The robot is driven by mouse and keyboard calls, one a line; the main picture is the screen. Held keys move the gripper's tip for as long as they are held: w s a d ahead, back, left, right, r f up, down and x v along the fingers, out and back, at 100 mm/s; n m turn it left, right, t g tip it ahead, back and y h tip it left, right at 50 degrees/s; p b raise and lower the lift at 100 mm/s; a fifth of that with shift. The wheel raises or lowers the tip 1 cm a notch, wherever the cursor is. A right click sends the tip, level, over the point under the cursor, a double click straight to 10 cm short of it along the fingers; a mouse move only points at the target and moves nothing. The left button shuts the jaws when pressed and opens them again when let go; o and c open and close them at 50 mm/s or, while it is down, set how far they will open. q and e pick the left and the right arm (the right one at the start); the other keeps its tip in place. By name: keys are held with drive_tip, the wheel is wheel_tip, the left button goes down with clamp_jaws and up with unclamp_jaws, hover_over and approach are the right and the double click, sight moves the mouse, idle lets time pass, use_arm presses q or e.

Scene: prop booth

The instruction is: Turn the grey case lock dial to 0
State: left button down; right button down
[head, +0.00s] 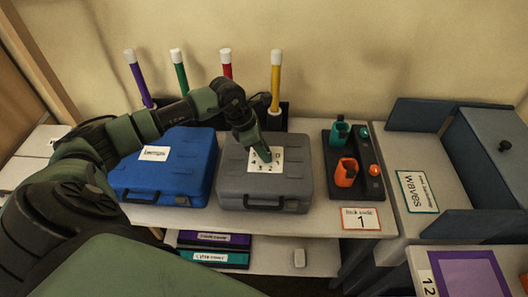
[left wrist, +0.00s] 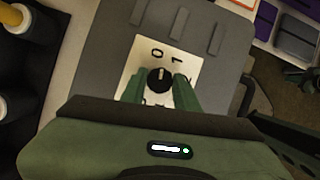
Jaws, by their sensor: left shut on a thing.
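The grey case (head: 232,185) lies closed on the table, with a white numbered plate (head: 291,157) on its lid. In the left wrist view a black dial (left wrist: 159,80) sits on this plate, with 0 and 1 printed beyond it. A pale mark on the dial faces roughly towards the 0 and 1 side; I cannot tell exactly which number it meets. My left gripper (head: 265,154) reaches down onto the plate; its green fingers (left wrist: 158,92) are shut on the dial from both sides. They hide part of the plate. My right gripper is not in view.
A blue case (head: 185,172) stands left of the grey case. A black tray (head: 375,187) with orange and green holders is to the right. A card (head: 361,219) reading 1 is at the front edge. Several coloured rods, including a yellow one (head: 275,80), stand behind.

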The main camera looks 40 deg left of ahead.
use_arm(q)
drive_tip(key=shift+n+t+b, duration=0.4)
drive_tip(key=shift+n+b, duration=0.05)
drive_tip(key=shift+n, duration=0.75)
drive_tip(key=shift+y, duration=0.3)
drive_tip(key=c, duration=1.1)
unclamp_jaws()
drive_tip(key=b+v, duration=0.2)
drive_tip(key=v, duration=0.6)
drive_tip(key=shift+f, duration=0.1)
